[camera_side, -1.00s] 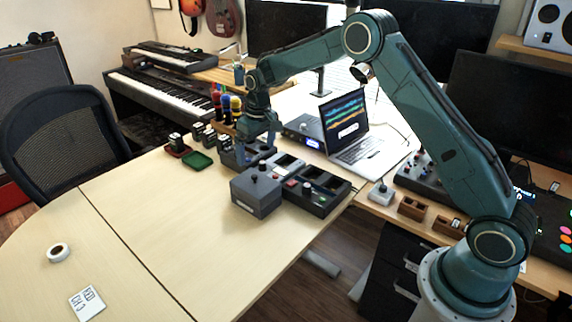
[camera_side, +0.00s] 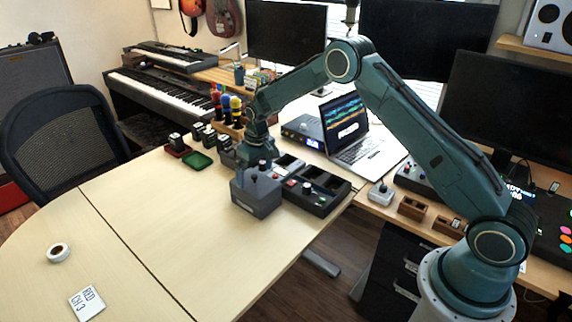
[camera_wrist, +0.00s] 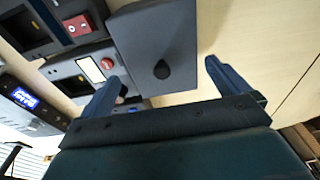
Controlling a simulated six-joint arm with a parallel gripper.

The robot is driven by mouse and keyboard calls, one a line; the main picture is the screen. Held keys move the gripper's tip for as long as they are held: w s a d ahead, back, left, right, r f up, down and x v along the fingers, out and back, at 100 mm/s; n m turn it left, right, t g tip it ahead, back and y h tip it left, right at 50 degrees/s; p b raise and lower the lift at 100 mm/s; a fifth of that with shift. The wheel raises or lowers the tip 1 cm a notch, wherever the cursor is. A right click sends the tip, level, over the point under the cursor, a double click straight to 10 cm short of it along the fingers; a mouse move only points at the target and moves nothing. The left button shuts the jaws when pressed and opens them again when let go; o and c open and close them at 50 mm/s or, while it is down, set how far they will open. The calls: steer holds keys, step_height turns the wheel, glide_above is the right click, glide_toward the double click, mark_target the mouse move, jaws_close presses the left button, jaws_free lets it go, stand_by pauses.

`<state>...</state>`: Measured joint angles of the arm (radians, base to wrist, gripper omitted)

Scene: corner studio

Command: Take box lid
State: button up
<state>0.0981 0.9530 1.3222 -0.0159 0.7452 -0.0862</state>
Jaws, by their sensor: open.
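A dark grey box with a flat lid (camera_side: 250,190) and a black knob stands on the wooden table in the side view. In the wrist view the lid (camera_wrist: 150,35) fills the upper middle, with its black knob (camera_wrist: 161,69) near the lower edge. My gripper (camera_side: 258,168) is low over the back of the box in the side view. In the wrist view my gripper (camera_wrist: 162,74) is open, one finger on each side of the knob. The knob looks to be between the fingertips, but I see no contact. The gap in height is unclear.
Dark control units (camera_side: 318,190) with open compartments and buttons stand right beside the box. Small red and green trays (camera_side: 198,160) lie to the left. A laptop (camera_side: 350,130) stands behind on the right. The table's front left is clear, apart from a tape roll (camera_side: 59,252) and a label card.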

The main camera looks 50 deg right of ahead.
mark_target(255, 176)
steer(key=shift+w+a+f, duration=0.1)
steer(key=shift+f, duration=1.15)
steer(key=shift+w+f, duration=0.1)
steer(key=shift+f, duration=1.15)
steer(key=shift+c, duration=0.4)
steer(key=c, duration=0.7)
